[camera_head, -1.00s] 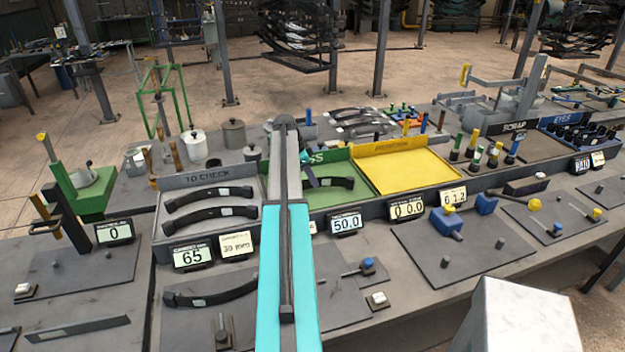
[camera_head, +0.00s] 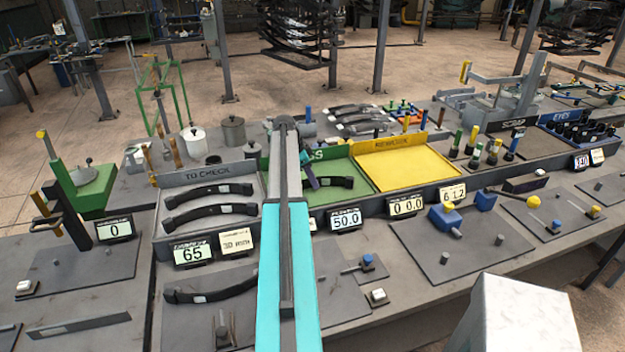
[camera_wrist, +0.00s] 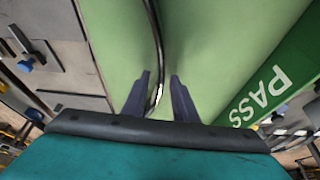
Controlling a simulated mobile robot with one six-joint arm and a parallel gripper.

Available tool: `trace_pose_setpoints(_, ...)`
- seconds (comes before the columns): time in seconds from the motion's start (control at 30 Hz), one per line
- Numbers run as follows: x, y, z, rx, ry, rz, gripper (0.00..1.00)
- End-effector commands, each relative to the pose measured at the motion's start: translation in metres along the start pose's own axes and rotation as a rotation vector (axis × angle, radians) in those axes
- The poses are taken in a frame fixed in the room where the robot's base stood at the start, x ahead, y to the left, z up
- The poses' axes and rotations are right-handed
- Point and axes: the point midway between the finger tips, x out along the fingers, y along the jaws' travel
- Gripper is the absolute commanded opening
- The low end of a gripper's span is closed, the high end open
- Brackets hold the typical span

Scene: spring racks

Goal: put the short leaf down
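The short leaf (camera_head: 333,183), a dark curved strip with a pale label, lies in the green PASS tray (camera_head: 348,158). In the wrist view the two dark fingers (camera_wrist: 160,76) stand apart. The leaf (camera_wrist: 156,40) shows there as a thin dark line with a pale patch, running between the fingers over the green floor. A gap shows on either side of it.
The grey TO CHECK tray (camera_head: 180,181) at the left holds two dark leaves (camera_head: 210,210). The yellow tray (camera_head: 405,168) at the right is empty. Another leaf (camera_head: 212,292) lies on the bench in front. Small displays (camera_head: 346,219) stand along the trays' front edge.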

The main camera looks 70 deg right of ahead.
Motion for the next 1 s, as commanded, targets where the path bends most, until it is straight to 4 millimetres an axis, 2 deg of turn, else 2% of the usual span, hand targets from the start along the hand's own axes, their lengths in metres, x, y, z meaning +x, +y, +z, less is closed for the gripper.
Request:
trace_pose_setpoints(0.37, -0.012, -0.001, 0.0, 0.0, 0.0, -0.002, 0.26)
trace_pose_setpoints(1.0, -0.09, -0.001, 0.0, 0.0, 0.0, -0.002, 0.26)
